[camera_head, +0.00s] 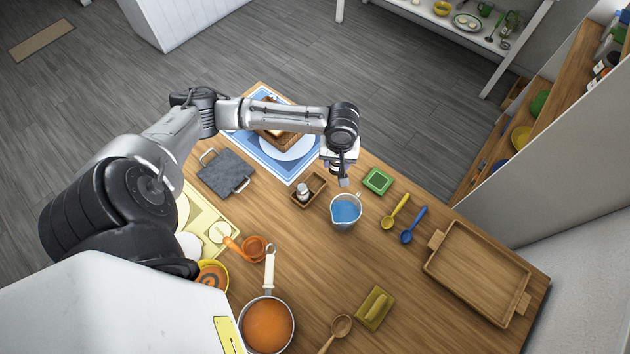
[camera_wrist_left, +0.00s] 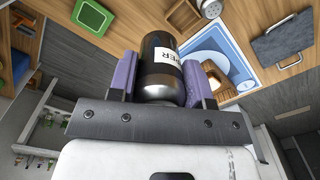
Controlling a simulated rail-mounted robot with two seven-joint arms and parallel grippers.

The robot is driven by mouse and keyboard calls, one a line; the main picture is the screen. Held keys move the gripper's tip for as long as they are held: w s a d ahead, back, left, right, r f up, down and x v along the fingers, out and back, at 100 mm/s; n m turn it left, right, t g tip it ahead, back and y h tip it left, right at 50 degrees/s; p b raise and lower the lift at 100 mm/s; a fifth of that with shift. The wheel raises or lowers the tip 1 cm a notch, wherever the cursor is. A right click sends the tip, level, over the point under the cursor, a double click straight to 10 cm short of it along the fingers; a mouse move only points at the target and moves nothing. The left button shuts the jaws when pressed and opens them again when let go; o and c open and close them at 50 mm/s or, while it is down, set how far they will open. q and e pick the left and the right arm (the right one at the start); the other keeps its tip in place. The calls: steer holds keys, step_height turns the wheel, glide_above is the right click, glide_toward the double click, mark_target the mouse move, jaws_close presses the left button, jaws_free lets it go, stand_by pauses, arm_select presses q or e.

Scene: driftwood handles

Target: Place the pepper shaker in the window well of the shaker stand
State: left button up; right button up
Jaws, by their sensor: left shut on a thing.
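My left gripper (camera_head: 342,178) hangs above the table, just right of the shaker stand in the head view. In the left wrist view its purple fingers (camera_wrist_left: 160,78) are shut on the dark pepper shaker (camera_wrist_left: 160,62), whose white label shows in part. The shaker stand (camera_head: 321,181) is a small brown wooden tray. A salt shaker (camera_head: 303,190) with a metal top stands in its left part; the right part looks empty. The stand (camera_wrist_left: 182,18) and salt shaker (camera_wrist_left: 210,8) also show at the top of the left wrist view. My right gripper is out of view.
A measuring jug with blue contents (camera_head: 346,210) stands close to the stand and gripper. A green dish (camera_head: 377,181) is to the right, a grey board (camera_head: 226,173) to the left. A blue placemat (camera_head: 255,147) with a plate lies behind. A wooden tray (camera_head: 440,268) is at far right.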

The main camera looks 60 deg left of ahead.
arm_select(q)
steer(key=shift+s+a+f+n+b, duration=0.45)
steer(key=shift+a+f+b, duration=0.7)
steer(key=shift+f, duration=2.2)
steer(key=shift+s+a+f+n+b, duration=0.45)
steer(key=shift+a+f+b, duration=0.7)
steer(key=shift+f, duration=2.15)
steer(key=shift+s+a+f+n+b, duration=0.45)
steer(key=shift+a+f+b, duration=0.7)
steer(key=shift+f, duration=2.2)
steer(key=shift+a+f, duration=0.25)
steer(key=shift+f, duration=0.1)
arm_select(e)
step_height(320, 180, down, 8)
arm_select(q)
steer(key=shift+f+p, duration=0.2)
steer(key=shift+p, duration=0.1)
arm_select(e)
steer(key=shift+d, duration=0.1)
arm_select(q)
steer(key=o, duration=1)
steer(key=shift+r, duration=0.15)
